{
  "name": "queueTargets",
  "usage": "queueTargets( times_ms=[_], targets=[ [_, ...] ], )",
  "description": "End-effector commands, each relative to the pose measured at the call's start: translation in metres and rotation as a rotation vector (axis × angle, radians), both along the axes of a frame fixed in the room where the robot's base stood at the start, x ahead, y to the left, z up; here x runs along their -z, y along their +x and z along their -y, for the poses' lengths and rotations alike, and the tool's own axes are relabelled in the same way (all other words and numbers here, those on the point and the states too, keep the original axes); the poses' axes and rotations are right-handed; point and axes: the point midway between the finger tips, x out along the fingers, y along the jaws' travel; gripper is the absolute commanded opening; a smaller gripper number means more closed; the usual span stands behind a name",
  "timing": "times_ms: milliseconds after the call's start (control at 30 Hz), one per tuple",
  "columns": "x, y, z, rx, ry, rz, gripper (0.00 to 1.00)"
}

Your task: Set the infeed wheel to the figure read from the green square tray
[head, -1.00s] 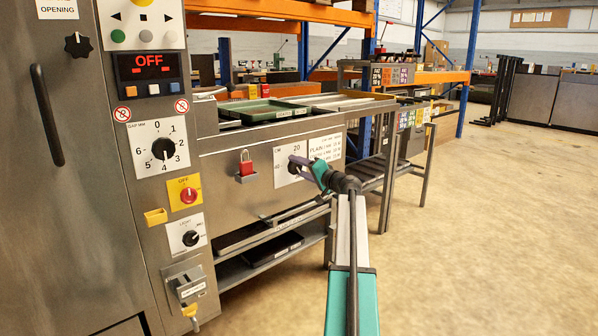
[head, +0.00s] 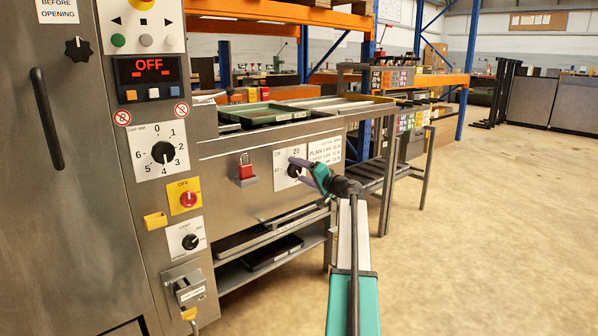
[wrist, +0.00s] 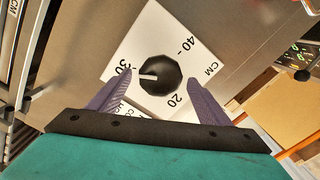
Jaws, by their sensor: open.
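The infeed wheel is a black knob (wrist: 160,76) on a white CM dial card (wrist: 178,42) marked 20, 30 and 40. Its white pointer line points towards 30 in the wrist view. My gripper (wrist: 158,74) is open, with one purple finger on each side of the knob; I cannot tell whether either touches it. In the head view my gripper (head: 304,173) is at the dial and partly covers it. A green tray (head: 248,124) lies on the infeed table above. Its front label is too small to read.
A red padlock (head: 246,168) hangs left of the dial. A white chart headed PLAIN (head: 326,150) is just right of it. The gap knob (head: 163,152) and OFF display (head: 150,68) are on the left panel. Open floor lies to the right.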

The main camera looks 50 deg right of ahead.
Motion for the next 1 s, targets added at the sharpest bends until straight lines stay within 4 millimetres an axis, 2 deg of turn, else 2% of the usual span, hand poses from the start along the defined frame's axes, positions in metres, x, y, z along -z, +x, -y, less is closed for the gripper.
queueTargets(
  times_ms=[167,800,1000],
  targets=[
    [-0.002,-0.019,-0.003,0.001,0.0,0.0,0.72],
    [-0.002,-0.11,-0.009,0.002,0.0,0.0,0.72],
    [-0.001,-0.126,-0.01,0.0,0.0,0.0,0.72]
  ],
)
